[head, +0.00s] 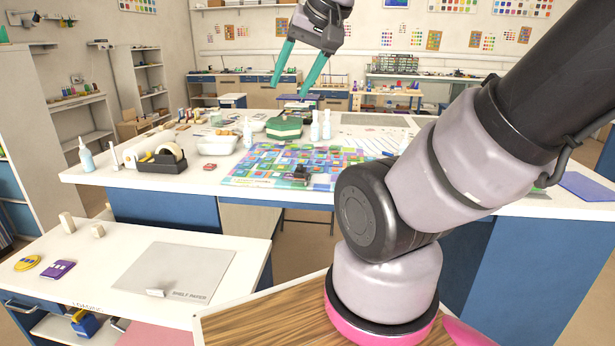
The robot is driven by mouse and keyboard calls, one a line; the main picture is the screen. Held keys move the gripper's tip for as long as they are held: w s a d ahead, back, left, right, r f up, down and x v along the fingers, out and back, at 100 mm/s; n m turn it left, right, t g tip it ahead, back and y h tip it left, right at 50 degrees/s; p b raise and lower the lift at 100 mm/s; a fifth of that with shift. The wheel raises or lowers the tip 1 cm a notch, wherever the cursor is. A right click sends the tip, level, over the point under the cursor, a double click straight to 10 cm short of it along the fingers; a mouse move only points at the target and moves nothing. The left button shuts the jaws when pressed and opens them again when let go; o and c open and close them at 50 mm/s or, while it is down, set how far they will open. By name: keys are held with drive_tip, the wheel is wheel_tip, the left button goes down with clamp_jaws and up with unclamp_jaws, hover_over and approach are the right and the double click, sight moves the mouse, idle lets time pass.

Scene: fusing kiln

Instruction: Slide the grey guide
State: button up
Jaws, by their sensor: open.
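My gripper (289,91) is at the top centre of the head view, held up in the air above the far part of the white worktable (205,178). Its two teal fingers point down, are spread apart and have nothing between them. I cannot pick out a grey guide for certain. A small dark object (301,174) lies on the colourful patterned sheet (262,168), but it is too small to identify. My arm hides the right part of the worktable.
A tape dispenser (160,160), a white tub (216,146), a green box (284,127) and white bottles (327,125) stand on the worktable. Shelves (140,80) line the left.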

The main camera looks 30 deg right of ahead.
idle(0.4)
drive_tip(key=n+g+h, duration=0.1)
drive_tip(key=n+g, duration=0.2)
drive_tip(key=n, duration=0.3)
hover_over(308, 174)
drive_tip(key=s, duration=0.4)
wheel_tip(308, 174, down, 26)
drive_tip(key=x, duration=0.6)
drive_tip(key=d+x, duration=0.1)
drive_tip(key=x, duration=0.3)
drive_tip(key=shift+f, duration=0.1)
clamp_jaws()
